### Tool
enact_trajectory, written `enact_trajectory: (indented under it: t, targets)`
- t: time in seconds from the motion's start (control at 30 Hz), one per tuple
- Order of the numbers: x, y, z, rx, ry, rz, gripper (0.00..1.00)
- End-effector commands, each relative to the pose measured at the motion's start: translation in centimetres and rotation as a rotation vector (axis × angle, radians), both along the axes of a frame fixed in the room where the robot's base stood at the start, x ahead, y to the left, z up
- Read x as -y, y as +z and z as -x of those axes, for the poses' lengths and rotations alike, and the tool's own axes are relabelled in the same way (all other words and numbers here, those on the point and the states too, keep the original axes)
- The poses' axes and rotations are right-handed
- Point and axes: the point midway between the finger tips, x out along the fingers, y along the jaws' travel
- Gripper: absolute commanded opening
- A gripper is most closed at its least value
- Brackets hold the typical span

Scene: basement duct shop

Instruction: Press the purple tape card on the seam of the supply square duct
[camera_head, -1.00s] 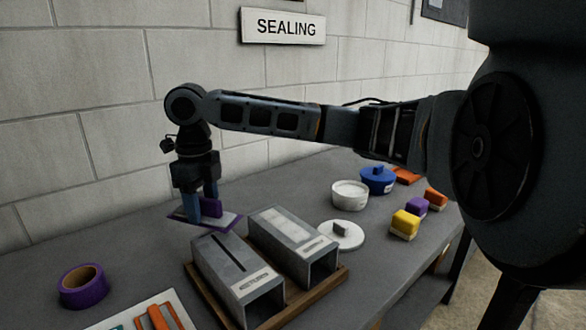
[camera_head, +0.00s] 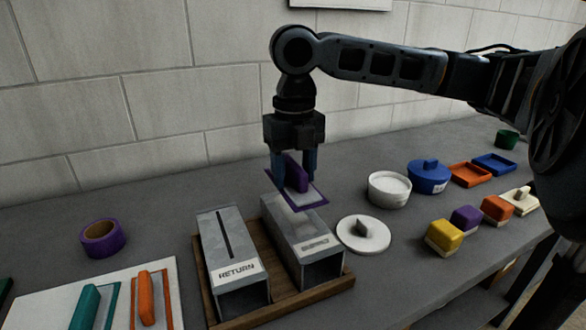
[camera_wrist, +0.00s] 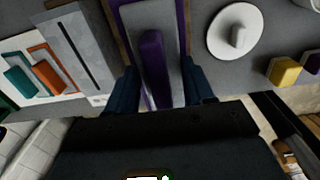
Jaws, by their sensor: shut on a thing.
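My gripper (camera_head: 292,165) is shut on the purple handle of the purple tape card (camera_head: 314,200), a flat card with a purple border and pale middle. It holds the card above the far end of the supply square duct (camera_head: 318,226), the right of two grey ducts. The card looks roughly level; its exact gap above the duct is hard to tell. The card hides the far part of the duct top, and I cannot make out the seam. The wrist view shows the purple handle (camera_wrist: 155,65) between the fingers, with the card covering the duct below.
The return duct (camera_head: 232,250) with a dark slot stands left in the same wooden tray (camera_head: 268,250). A white lid (camera_head: 352,246), white tub (camera_head: 388,190) and blue tub (camera_head: 429,178) stand right. A purple tape roll (camera_head: 102,238) and a board with teal and orange cards stand left.

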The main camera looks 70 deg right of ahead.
Motion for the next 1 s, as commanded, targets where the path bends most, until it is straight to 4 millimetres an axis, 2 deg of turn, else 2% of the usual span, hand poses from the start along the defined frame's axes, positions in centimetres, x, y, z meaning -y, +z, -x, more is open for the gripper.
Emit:
enact_trajectory:
  t: [0.6,1.0]
  targets:
    - [0.0,-5.2,0.0,0.0,0.003,-0.001,0.28]
    - [0.0,-5.8,-0.1,0.001,0.003,0.001,0.28]
